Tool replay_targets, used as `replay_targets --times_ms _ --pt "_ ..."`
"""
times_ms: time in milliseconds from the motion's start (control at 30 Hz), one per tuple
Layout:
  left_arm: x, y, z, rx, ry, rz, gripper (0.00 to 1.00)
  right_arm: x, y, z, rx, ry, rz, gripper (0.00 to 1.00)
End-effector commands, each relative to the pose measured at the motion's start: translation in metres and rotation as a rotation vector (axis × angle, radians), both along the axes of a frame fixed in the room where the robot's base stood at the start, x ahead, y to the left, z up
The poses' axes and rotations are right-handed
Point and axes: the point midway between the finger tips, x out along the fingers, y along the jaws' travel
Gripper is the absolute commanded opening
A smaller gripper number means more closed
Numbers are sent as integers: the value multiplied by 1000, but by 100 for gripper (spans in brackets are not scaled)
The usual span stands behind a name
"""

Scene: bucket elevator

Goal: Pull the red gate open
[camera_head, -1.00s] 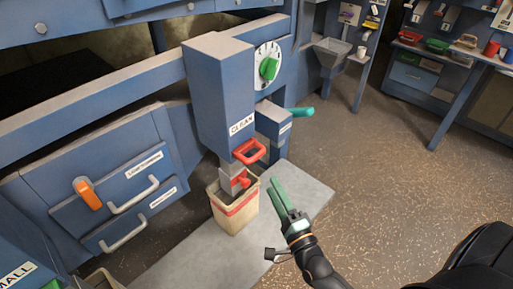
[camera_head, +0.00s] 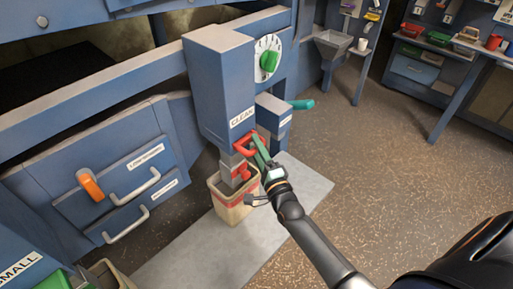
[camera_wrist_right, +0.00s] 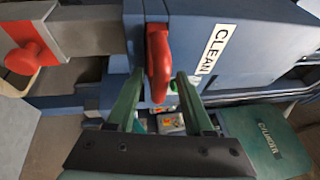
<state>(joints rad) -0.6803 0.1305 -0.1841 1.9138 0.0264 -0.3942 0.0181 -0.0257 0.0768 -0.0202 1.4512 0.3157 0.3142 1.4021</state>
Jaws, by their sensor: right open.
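The red gate handle (camera_head: 245,142) sticks out low on the blue chute housing marked CLEAN (camera_head: 222,95). It also shows in the right wrist view (camera_wrist_right: 158,62). My right gripper (camera_head: 260,150) has its green fingers at the handle. In the right wrist view my right gripper (camera_wrist_right: 158,92) is open, with one finger on each side of the handle's near end and visible gaps between. I cannot tell whether either finger touches it. In the head view the fingers partly cover the handle. My left gripper is not in view.
A beige bucket with a red band (camera_head: 228,208) stands under the spout, close below my gripper. A red knob (camera_wrist_right: 32,52) sits on the spout. A teal handle (camera_head: 301,104) juts out at the right. Drawers with metal handles (camera_head: 128,228) are at left. Floor is open at right.

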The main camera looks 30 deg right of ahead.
Motion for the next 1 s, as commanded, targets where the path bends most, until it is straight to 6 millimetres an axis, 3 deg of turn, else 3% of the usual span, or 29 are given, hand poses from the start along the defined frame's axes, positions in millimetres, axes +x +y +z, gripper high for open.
replay_targets --times_ms 167,600,1000 --pt "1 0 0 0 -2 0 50 0 0 0 0 0 0 50" --pt "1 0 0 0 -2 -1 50 0 0 0 0 0 0 0" --pt "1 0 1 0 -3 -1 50 -1 0 0 0 0 0 0"
